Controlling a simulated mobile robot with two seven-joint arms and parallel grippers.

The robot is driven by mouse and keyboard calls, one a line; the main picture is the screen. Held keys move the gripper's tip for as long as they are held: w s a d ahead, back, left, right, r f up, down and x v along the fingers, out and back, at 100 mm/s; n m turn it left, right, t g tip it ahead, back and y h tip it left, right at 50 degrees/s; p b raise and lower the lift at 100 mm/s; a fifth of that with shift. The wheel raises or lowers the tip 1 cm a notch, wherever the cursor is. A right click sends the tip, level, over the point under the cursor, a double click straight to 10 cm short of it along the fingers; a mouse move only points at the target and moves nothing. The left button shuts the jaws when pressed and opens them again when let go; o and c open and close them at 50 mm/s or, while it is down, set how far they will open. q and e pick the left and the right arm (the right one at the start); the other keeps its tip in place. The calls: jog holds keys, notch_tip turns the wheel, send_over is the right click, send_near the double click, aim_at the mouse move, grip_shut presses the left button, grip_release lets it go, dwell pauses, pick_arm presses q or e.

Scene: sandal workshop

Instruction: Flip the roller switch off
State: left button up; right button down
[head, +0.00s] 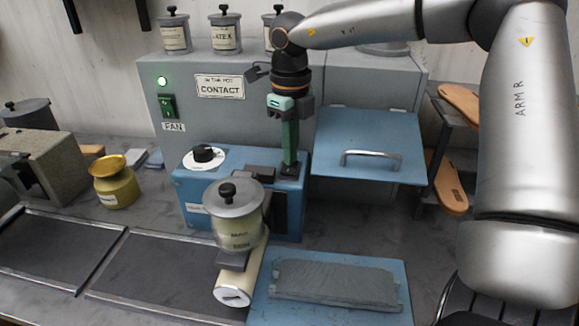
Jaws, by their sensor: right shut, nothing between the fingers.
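A blue machine box (188,190) stands at the middle of the bench, with a black knob on a white dial (203,156) on its top. A cream roller (240,278) sticks out from its front. My right gripper (289,172) points down, shut and empty, with its fingertips at the right end of the box top. A small dark part (287,190) shows at the fingertips; it may be the roller switch. The fingers cover part of it, so I cannot tell its position or whether they touch it. My left gripper is out of view.
A lidded pot (233,212) stands over the roller. A grey cabinet (345,92) behind has a green fan switch (168,106) and a lit green lamp. A blue flap with a handle (372,160) juts out right of my gripper. A blue board (395,285) bears a grey pad.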

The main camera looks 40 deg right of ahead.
notch_tip(320, 180, up, 7)
jog(key=p, duration=0.5)
dwell(0.3)
dwell(0.5)
